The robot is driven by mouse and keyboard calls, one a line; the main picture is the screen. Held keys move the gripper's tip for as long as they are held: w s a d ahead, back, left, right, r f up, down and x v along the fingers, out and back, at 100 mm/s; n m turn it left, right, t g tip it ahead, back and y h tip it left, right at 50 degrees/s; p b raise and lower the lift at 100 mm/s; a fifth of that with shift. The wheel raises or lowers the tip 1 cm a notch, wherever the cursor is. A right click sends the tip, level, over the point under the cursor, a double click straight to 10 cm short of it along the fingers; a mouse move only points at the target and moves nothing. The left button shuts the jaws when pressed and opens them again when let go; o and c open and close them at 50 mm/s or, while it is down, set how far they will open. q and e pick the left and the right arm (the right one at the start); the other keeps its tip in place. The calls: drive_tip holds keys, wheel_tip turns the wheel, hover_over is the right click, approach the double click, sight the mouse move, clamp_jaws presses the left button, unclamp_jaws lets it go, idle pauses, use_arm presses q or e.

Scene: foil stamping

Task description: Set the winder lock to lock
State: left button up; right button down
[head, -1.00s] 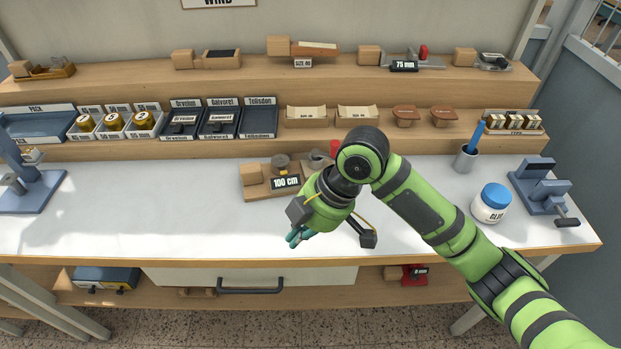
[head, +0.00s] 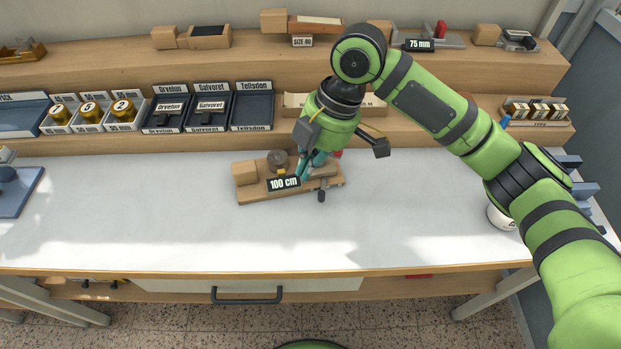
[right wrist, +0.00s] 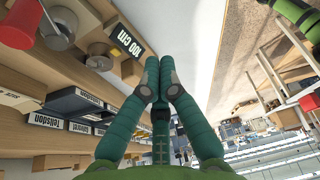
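The winder (head: 255,193) is a wooden base on the white bench, with a wooden block at its left, a grey round part on top and a "100 cm" display (head: 284,183) in front. A small dark knob (head: 321,196) sticks out at its front right, and a bit of red shows behind my fingers. I cannot tell which part is the lock. My right gripper (head: 310,166) is over the winder's right half, pointing down. In the right wrist view its teal fingers (right wrist: 159,72) are together, with nothing seen between them; the display (right wrist: 128,40) is left of them. My left gripper is not in view.
Shelves behind hold gold spools (head: 89,109), dark labelled trays (head: 210,112) and a "75 mm" display (head: 419,45). A blue device (head: 14,190) stands at the far left. A white jar (head: 499,217) is partly hidden by my right arm. The bench front is clear.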

sight(323, 186)
drive_tip(key=p+x, duration=0.1)
drive_tip(key=x, duration=0.8)
drive_tip(key=shift+f+p, duration=0.3)
drive_tip(key=shift+p, duration=0.05)
drive_tip(key=d, duration=0.1)
drive_tip(key=w+d+p, duration=0.1)
drive_tip(key=d, duration=0.1)
drive_tip(key=shift+d+r, duration=0.1)
drive_tip(key=shift+r, duration=0.05)
drive_tip(key=shift+d, duration=0.25)
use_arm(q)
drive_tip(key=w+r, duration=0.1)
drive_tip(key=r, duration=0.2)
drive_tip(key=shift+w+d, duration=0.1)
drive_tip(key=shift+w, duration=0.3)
use_arm(e)
drive_tip(key=shift+a, duration=0.1)
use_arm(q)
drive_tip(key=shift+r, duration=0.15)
